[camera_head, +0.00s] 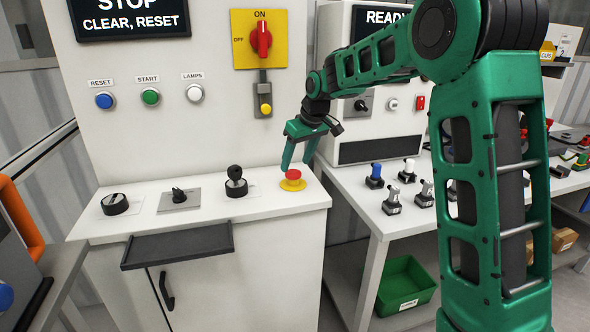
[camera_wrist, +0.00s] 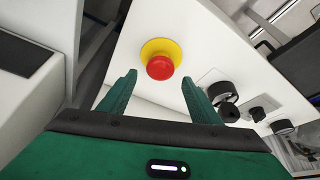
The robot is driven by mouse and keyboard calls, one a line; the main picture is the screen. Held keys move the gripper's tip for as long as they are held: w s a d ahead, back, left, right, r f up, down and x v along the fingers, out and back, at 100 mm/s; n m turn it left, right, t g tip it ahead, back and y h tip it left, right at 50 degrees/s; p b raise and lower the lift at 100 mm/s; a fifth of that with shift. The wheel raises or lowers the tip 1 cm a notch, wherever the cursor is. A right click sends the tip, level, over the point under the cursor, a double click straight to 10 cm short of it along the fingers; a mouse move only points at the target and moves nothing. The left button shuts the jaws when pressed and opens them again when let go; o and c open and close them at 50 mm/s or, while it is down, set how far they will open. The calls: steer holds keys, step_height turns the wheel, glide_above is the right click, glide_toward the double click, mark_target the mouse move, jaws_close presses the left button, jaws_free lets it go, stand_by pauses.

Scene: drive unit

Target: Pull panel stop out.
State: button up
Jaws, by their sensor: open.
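The panel stop is a red mushroom button (camera_head: 293,175) on a yellow round base (camera_head: 292,185), at the right end of the white console's sloped top. It also shows in the wrist view as a red button (camera_wrist: 160,67) on its yellow disc. My gripper (camera_head: 297,167) is open and empty, its green fingers pointing down just above the button. In the wrist view the two fingertips (camera_wrist: 158,78) stand apart, one to each side of the button and nearer the camera. I see no contact with the button.
Left of the stop on the console top are a black knob (camera_head: 236,182), a selector switch (camera_head: 179,195) and another dial (camera_head: 115,204). A dark shelf (camera_head: 178,246) juts from the console front. A side table (camera_head: 375,219) with several small switches stands to the right.

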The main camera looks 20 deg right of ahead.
mark_target(293, 171)
steer(key=shift+x, duration=1.75)
jaws_close()
steer(key=shift+r, duration=0.85)
jaws_free()
steer(key=v, duration=1)
steer(key=shift+r, duration=0.3)
steer(key=shift+s+d, duration=0.1)
steer(key=shift+s, duration=0.05)
